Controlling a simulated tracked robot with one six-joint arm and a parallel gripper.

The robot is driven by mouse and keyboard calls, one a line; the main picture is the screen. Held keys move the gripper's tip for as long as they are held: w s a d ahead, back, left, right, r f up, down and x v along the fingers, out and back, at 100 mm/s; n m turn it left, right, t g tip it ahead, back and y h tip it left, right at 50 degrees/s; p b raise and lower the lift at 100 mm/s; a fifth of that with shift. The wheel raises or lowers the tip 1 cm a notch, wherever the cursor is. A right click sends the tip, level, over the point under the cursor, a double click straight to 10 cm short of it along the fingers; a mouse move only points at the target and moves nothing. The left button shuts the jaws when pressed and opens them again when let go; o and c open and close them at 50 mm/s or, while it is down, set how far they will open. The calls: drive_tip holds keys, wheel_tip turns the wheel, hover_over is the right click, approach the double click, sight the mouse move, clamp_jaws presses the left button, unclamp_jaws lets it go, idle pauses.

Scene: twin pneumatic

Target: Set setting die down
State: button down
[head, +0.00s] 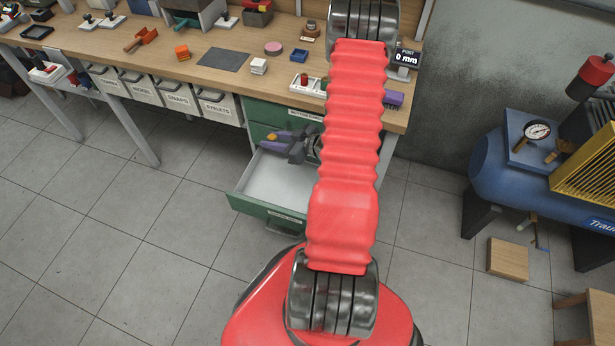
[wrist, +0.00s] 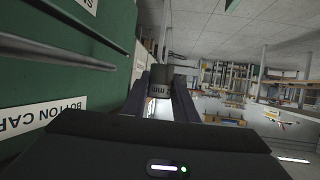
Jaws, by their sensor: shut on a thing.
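The setting die (wrist: 160,76) is a dark short cylinder with upside-down lettering ending in "mm". It sits between the two dark fingers of my gripper (wrist: 161,88) in the wrist view, and the fingers are shut on it. In the head view my gripper (head: 272,145) is above the open green drawer (head: 262,211), below the bench top's front edge. Small yellow-orange parts show at its tips there; the die itself is not clear in that view. My red arm hides part of the bench and drawer unit.
The open drawer's pale floor looks bare. A blue compressor (head: 500,165) stands right. Floor left is clear.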

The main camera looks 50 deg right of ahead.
idle(0.3)
hover_over(280, 190)
wheel_tip(280, 190, down, 24)
drive_tip(key=shift+f, duration=0.15)
idle(0.9)
drive_tip(key=shift+f, duration=0.1)
drive_tip(key=shift+f, duration=1.75)
drive_tip(key=c, duration=1.4)
unclamp_jaws()
drive_tip(key=shift+f, duration=0.1)
drive_tip(key=shift+c, duration=0.2)
